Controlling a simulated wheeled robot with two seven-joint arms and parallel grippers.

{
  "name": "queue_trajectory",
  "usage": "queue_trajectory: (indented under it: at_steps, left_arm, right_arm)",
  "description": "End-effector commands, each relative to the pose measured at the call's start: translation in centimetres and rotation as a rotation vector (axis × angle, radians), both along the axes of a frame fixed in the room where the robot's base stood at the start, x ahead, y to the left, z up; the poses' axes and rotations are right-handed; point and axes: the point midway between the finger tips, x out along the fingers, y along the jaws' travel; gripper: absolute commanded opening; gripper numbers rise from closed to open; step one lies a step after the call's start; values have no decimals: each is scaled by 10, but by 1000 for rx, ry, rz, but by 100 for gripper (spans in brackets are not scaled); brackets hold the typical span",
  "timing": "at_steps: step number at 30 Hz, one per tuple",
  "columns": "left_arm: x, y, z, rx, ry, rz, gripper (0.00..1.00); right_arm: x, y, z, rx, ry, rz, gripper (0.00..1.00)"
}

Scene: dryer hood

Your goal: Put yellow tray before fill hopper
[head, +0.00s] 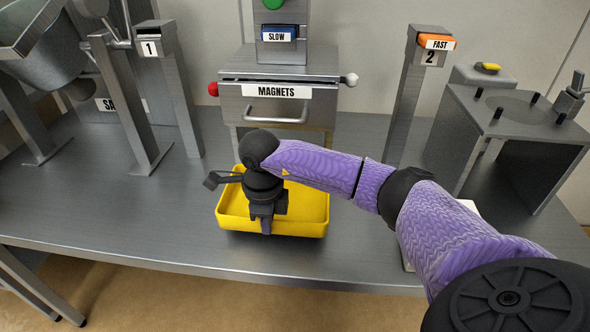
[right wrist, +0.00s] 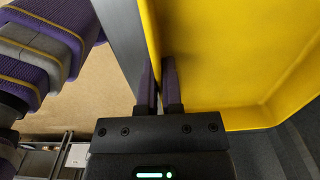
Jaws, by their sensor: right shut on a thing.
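The yellow tray (head: 312,208) is near the front edge of the steel table, in front of the drawer unit labelled MAGNETS. My right gripper (head: 266,222) is over the tray's front wall. In the right wrist view the fingers (right wrist: 158,95) are shut on the wall of the yellow tray (right wrist: 215,60), one on each side. The tray looks empty where it shows; my arm hides part of it. The hopper (head: 45,55) at the upper left is a grey metal funnel on legs, partly cut off. My left gripper does not show.
The MAGNETS unit (head: 275,105) has a drawer handle, with a SLOW button (head: 278,33) above. Posts marked 1 (head: 150,48) and 2 (head: 428,58) stand on either side. A metal stand (head: 510,110) is at the right. The table left of the tray (head: 120,215) is clear.

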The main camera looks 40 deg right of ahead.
Motion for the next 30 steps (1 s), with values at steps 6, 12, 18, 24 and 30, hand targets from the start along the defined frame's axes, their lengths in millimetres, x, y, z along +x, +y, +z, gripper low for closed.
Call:
queue_trajectory:
  at_steps: [6,12,18,24,30]
  left_arm:
    - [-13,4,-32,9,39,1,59]
    - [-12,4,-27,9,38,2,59]
    - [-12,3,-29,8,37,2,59]
    - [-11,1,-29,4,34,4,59]
    - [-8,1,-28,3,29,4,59]
  right_arm:
    - [6,12,-41,2,4,10,0]
    - [6,11,-34,0,0,9,0]
    - [6,11,-38,1,1,9,20]
    - [6,11,-38,1,1,8,42]
    - [6,11,-35,0,0,8,42]
